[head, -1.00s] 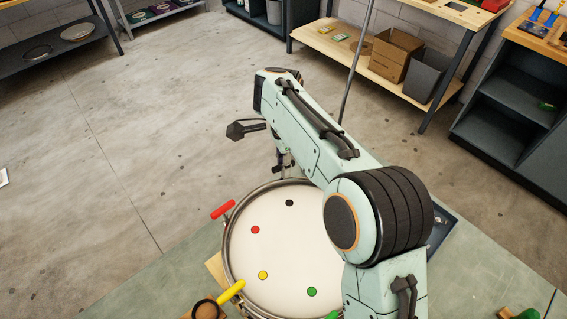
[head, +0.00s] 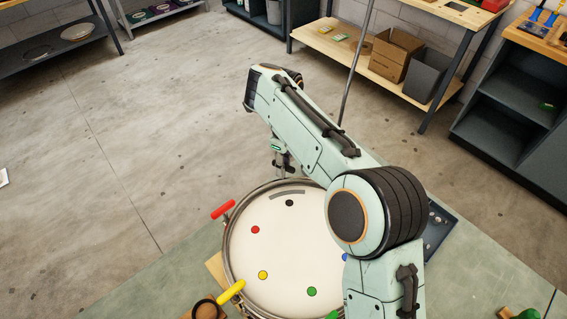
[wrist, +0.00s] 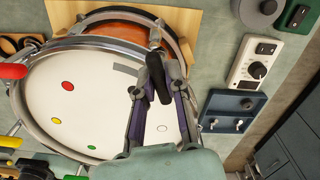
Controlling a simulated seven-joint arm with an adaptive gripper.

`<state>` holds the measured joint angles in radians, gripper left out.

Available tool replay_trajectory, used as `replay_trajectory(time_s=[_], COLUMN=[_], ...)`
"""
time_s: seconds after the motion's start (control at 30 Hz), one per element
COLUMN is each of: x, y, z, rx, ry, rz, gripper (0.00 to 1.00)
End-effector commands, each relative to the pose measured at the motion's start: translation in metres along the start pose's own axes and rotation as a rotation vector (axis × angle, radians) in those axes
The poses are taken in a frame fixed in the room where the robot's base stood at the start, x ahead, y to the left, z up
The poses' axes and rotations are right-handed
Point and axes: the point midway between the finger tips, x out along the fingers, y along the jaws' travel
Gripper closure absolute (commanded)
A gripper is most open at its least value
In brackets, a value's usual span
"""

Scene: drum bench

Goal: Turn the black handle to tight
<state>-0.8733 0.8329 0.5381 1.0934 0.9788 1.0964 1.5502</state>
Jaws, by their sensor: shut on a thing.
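The black handle (wrist: 157,77) shows in the wrist view near the top rim of the drum (wrist: 40,95), tilted in the picture. My gripper (wrist: 158,84) is shut on it, one finger on each side. In the head view the drum (head: 262,225) stands on the bench, and my gripper (head: 283,163) is small and partly hidden at its far rim; the handle is not clear there.
A red handle (head: 222,209) and a yellow handle (head: 231,292) stick out at the drum's left rim. A blue tray (head: 441,222) lies right of the drum, partly behind my arm. A device with a dial (wrist: 258,70) sits on the bench. Floor beyond is clear.

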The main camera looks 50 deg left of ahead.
Motion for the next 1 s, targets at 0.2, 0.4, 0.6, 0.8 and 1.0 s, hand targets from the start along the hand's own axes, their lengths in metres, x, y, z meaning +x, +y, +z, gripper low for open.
replay_trajectory(time_s=[0.2,0.4,0.6,0.8,1.0], x=[0.0009,0.001,0.0009,0.0008,0.0008], y=[0.0008,0.0007,0.0007,0.0007,0.0007], z=[0.0002,0.0002,0.0003,0.0005,0.0006], rx=[0.137,0.213,0.245,0.249,0.247], ry=[0.001,0.001,0.001,0.001,0.001], rz=[0.003,0.003,0.003,0.002,0.002], gripper=[1.0,1.0,1.0,1.0,1.0])
